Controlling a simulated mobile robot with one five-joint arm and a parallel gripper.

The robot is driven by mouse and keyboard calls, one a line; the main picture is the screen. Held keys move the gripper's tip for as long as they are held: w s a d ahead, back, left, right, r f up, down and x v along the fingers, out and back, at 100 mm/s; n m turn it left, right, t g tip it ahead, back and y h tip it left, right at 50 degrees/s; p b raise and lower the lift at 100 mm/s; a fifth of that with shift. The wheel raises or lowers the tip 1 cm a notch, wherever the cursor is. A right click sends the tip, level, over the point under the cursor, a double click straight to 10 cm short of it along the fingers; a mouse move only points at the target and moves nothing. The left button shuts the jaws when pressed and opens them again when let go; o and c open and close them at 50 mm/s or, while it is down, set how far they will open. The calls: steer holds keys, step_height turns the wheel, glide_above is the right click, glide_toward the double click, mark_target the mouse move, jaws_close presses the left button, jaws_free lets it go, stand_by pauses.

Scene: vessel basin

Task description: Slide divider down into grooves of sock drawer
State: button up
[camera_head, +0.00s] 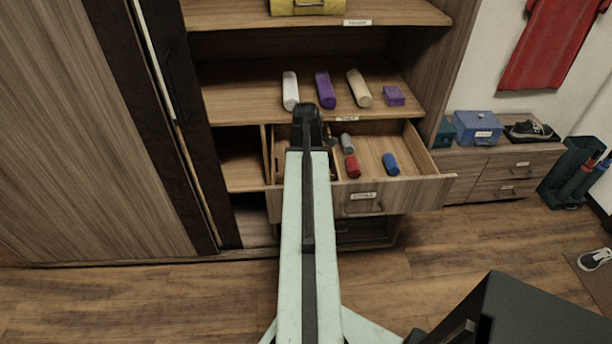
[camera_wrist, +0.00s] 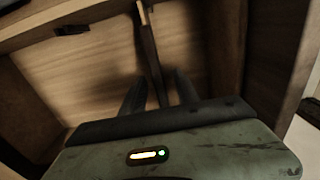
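The sock drawer (camera_head: 428,192) is pulled out below the shelves, with rolled socks inside: a red roll (camera_head: 353,166), a blue roll (camera_head: 391,164) and a grey roll (camera_head: 347,142). My gripper (camera_wrist: 158,82) is over the drawer's left part in the head view, largely hidden behind my arm. In the wrist view its two dark fingers stand apart. A thin dark brown panel, apparently the divider (camera_wrist: 151,50), runs between them, seen nearly edge-on with a pale upper end. Gaps show beside it. The grooves cannot be made out.
White, purple and cream rolls and a purple box (camera_head: 394,96) lie on the shelf (camera_head: 240,103) above. A yellow box (camera_head: 308,6) is higher up. A low cabinet (camera_head: 505,168) with a blue box (camera_head: 478,127) stands right. The floor before the drawer is mostly clear.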

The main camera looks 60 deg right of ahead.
step_height(320, 180, up, 7)
steer(key=p, duration=0.5)
steer(key=shift+f+p, duration=0.1)
steer(key=shift+p, duration=0.3)
steer(key=shift+f, duration=0.1)
steer(key=shift+f, duration=0.1)
